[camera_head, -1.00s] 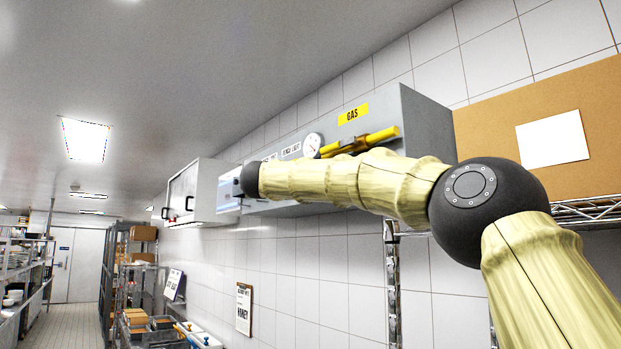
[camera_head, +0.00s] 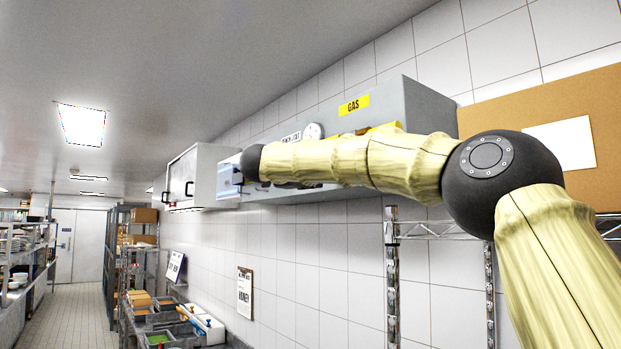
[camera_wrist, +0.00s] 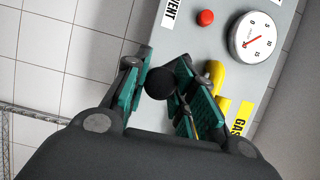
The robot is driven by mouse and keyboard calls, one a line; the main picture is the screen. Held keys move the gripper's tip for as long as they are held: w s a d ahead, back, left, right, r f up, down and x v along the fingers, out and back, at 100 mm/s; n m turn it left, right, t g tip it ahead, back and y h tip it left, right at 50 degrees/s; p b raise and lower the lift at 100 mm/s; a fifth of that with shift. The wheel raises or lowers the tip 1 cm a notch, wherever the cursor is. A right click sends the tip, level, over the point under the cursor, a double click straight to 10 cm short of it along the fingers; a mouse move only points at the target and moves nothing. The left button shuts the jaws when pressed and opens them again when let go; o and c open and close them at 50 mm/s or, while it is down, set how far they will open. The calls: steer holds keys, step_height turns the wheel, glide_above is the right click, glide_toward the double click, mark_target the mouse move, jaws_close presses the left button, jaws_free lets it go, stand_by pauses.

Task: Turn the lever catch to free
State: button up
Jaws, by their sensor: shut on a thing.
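The grey panel box (camera_head: 425,105) with a yellow GAS label hangs on the tiled wall; it also shows in the wrist view (camera_wrist: 272,62). In the wrist view my gripper (camera_wrist: 168,88) has its green-padded fingers closed around a dark round knob (camera_wrist: 160,82) in front of the panel. The knob looks like the end of a lever, but its shaft and any free marking are hidden. A yellow handle (camera_wrist: 217,78) lies just right of the fingers, beside the GAS label. In the head view my arm covers the gripper and part of the panel front.
A round gauge (camera_wrist: 254,37) and a red button (camera_wrist: 205,17) sit on the panel near my fingers. A white cabinet (camera_head: 203,165) with black handles is to the left. Wire shelving (camera_head: 440,229) is below right. The aisle floor (camera_head: 75,325) is clear.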

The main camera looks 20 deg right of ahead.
steer(key=o, duration=1.1)
steer(key=shift+c, duration=0.2)
steer(key=shift+a, duration=0.1)
steer(key=v, duration=1.2)
